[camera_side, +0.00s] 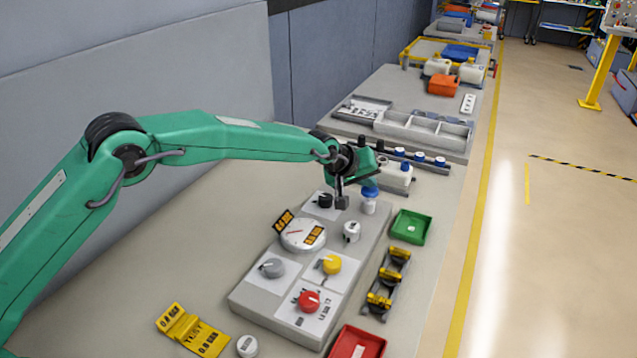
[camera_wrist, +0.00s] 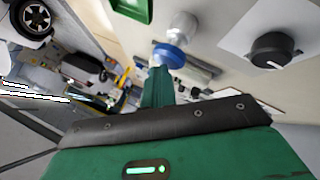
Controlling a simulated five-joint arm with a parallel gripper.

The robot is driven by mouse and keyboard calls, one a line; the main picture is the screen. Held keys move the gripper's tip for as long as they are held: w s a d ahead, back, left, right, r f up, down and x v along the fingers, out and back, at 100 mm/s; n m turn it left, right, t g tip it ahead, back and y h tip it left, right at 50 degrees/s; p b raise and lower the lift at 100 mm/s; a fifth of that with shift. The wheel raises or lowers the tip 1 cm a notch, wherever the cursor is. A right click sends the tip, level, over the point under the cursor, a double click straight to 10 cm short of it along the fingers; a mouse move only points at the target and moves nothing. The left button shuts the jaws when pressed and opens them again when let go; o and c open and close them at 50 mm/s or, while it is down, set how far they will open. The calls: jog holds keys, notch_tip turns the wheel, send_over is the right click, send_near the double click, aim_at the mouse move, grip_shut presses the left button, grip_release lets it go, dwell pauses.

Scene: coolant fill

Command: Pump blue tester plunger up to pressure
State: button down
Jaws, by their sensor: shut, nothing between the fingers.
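The blue tester plunger (camera_side: 370,192) stands on a white body at the far right of the grey panel (camera_side: 262,285). In the wrist view its round blue cap (camera_wrist: 168,57) shows at the upper middle. My gripper (camera_side: 371,181) is shut and empty, pointing down just above the blue cap. In the wrist view the green fingers of my gripper (camera_wrist: 158,72) end at the near edge of the cap. I cannot tell whether they touch it. A round white gauge (camera_side: 303,235) sits on the panel to the left; its reading is too small to tell.
A black knob (camera_side: 325,200) is left of the plunger. A white fitting (camera_side: 351,231) stands nearer the front. Grey, yellow and red knobs fill the front panel. A green tray (camera_side: 411,227) lies to the right. Bottles (camera_side: 398,177) with blue caps stand behind.

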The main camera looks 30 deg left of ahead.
aim_at(366, 191)
jog(key=shift+r, duration=1)
jog(key=shift+r, duration=2.45)
jog(key=shift+a+r, duration=0.1)
